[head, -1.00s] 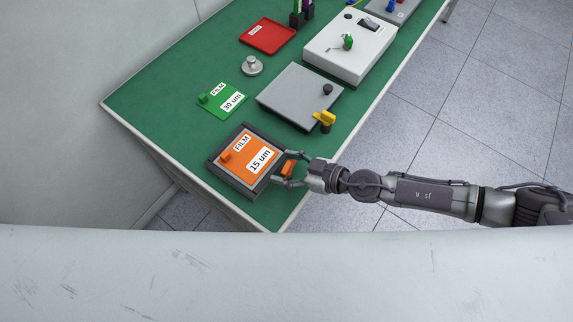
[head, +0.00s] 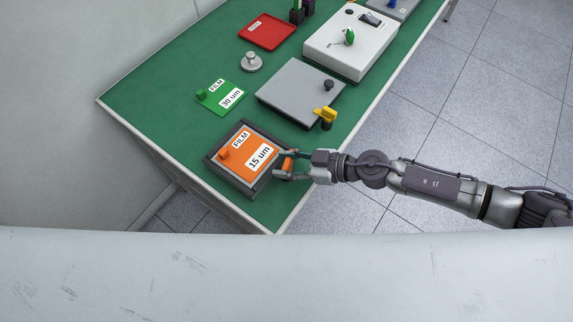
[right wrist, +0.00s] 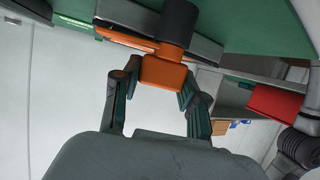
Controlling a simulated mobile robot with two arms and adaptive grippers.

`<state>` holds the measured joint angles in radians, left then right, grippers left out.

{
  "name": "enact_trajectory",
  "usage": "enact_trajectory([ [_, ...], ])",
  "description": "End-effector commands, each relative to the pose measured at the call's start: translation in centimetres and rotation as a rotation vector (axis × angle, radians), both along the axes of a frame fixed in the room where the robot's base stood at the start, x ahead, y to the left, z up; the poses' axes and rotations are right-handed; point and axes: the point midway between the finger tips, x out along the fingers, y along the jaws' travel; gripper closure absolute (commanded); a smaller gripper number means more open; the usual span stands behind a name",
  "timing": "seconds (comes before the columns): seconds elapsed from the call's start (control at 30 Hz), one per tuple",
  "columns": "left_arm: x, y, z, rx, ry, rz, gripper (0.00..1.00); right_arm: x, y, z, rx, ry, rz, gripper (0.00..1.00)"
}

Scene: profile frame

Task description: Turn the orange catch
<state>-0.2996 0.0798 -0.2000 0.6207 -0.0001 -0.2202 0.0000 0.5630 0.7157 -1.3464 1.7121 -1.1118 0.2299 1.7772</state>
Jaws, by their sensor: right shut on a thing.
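The orange catch (head: 288,163) sits at the near right edge of the dark frame (head: 213,169). In the right wrist view the catch (right wrist: 164,73) is an orange block beside a dark round post. My right gripper (head: 284,166) is shut on the catch, with a finger on each side of it; the fingers partly hide it in the head view. An orange film plate (head: 232,168) labelled "FILM 15 um" lies in the frame, with a small orange knob on it. My left gripper is not in view.
A grey plate (head: 290,92) with a black knob and a yellow catch (head: 325,114) lies behind the frame. A green "30 um" film plate (head: 216,105), a metal weight (head: 251,62), a red tray (head: 266,32) and a white box (head: 335,58) stand farther back on the green table (head: 150,90).

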Motion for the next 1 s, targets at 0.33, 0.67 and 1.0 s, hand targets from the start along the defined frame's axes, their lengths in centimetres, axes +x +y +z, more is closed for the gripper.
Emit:
enact_trajectory([
  [0.33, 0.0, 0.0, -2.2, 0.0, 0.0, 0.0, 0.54, 0.2, 0.1, -0.1, -0.001, -0.004, 0.327, 0.92],
  [0.67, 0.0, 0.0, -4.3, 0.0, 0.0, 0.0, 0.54, 0.3, 0.1, -0.4, -0.002, -0.005, 0.642, 0.92],
  [1.0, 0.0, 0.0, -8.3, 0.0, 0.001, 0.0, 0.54, 0.2, 0.1, -0.6, -0.003, -0.005, 0.949, 0.92],
])
